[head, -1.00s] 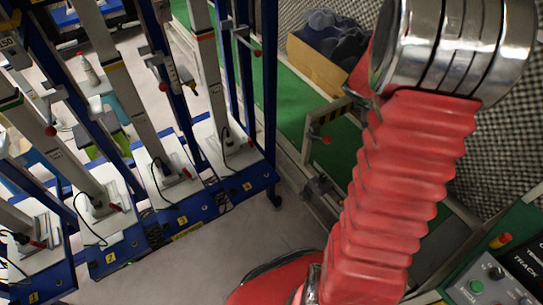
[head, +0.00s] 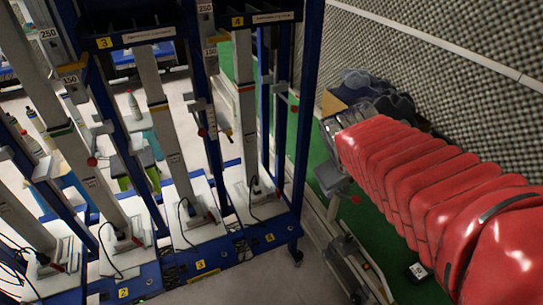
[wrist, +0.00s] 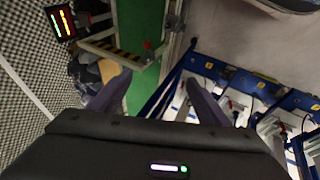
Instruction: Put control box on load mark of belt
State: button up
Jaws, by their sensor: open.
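The green belt (head: 376,230) runs along the padded wall, partly hidden by my red arm. It also shows in the wrist view (wrist: 140,30). A small dark object with a white label (head: 418,271) lies by the belt, beside my arm; I cannot tell whether it is the control box. The belt lies beyond the fingers.
A blue rack (head: 228,240) with several upright test stands fills the left. A carton with dark contents (head: 335,103) stands near the belt's far end. A striped bar (wrist: 112,50) and a panel with coloured bars (wrist: 62,22) show in the wrist view. Grey floor lies between rack and belt.

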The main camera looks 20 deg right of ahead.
jog(key=s+a+r+m+y, duration=0.1)
jog(key=s+a+y, duration=0.1)
jog(key=s+a, duration=0.2)
jog(key=s+a+m+t+y, duration=0.1)
jog(key=s+a+y, duration=0.1)
jog(key=a, duration=0.8)
jog(key=shift+s+a+r, duration=0.2)
jog(key=shift+s+r, duration=0.15)
jog(key=shift+s, duration=0.55)
